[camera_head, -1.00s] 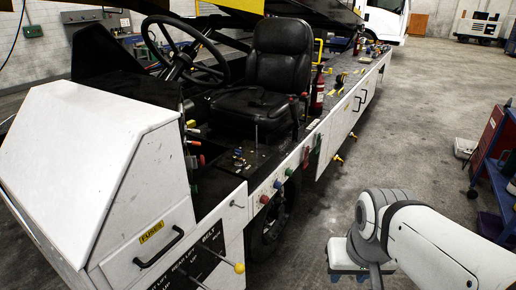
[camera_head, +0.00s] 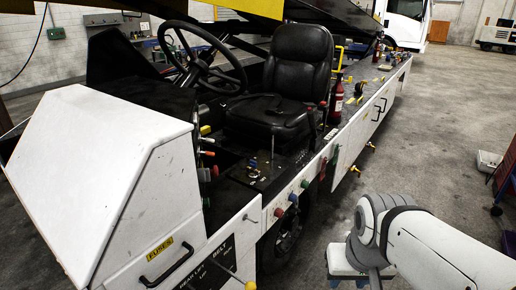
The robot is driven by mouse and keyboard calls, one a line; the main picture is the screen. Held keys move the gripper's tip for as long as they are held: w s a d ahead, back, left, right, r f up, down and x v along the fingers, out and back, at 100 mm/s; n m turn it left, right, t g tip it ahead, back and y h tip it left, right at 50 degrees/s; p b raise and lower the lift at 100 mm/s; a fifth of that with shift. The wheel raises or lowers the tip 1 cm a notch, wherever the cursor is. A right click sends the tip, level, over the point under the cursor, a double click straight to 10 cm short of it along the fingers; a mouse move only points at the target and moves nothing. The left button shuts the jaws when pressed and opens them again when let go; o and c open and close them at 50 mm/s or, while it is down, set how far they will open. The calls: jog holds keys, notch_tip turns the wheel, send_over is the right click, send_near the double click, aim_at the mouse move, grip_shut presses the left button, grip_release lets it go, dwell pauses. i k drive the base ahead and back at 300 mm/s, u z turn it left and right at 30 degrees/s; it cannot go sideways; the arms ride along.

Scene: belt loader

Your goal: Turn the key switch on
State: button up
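The belt loader's driving station is in the head view, with a black seat (camera_head: 300,75) and a black steering wheel (camera_head: 200,57). A small control panel (camera_head: 252,172) with a thin upright lever and small knobs lies beside the seat. I cannot pick out the key switch for certain at this size. Red, green and blue buttons (camera_head: 292,198) line the white side panel. My arm is at the lower right, apart from the loader. My gripper is not in view.
The white front hood (camera_head: 95,165) with a "FUSES" label and black handle stands at the left. A yellow-knobbed lever (camera_head: 250,285) sticks out low at its side. A red extinguisher (camera_head: 337,103) stands behind the seat. Grey floor (camera_head: 435,150) is open at the right; a cart (camera_head: 505,175) edges in.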

aim_at(253, 173)
jog(key=i, duration=1.1)
jog(key=z, duration=0.05)
